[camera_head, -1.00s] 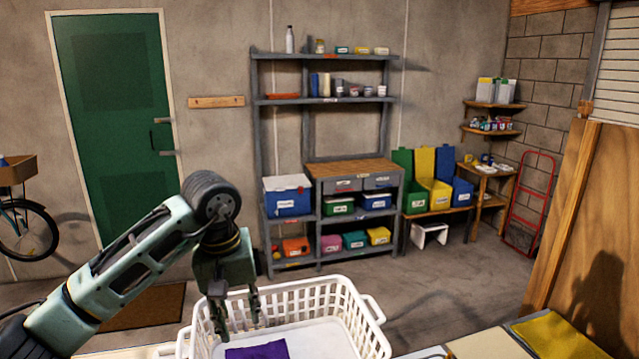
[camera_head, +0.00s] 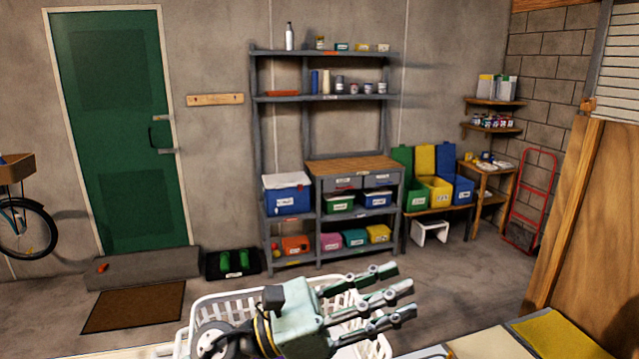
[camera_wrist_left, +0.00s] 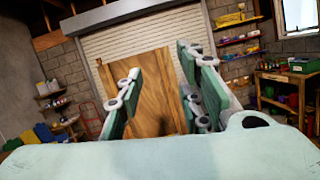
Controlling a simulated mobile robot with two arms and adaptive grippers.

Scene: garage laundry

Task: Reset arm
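My left gripper (camera_head: 375,305) is low in the head view, in front of the white laundry basket (camera_head: 235,299). Its fingers point right and are spread apart with nothing between them. In the left wrist view the fingers (camera_wrist_left: 160,95) stand wide apart, with only a wooden panel and a shutter far behind them. My right gripper is in neither view.
A yellow cloth (camera_head: 560,339) lies on the surface at the lower right. A wooden panel (camera_head: 592,230) stands at the right. A grey shelf unit (camera_head: 330,97) stands at the back wall. A brown mat (camera_head: 135,306) lies on the floor at left.

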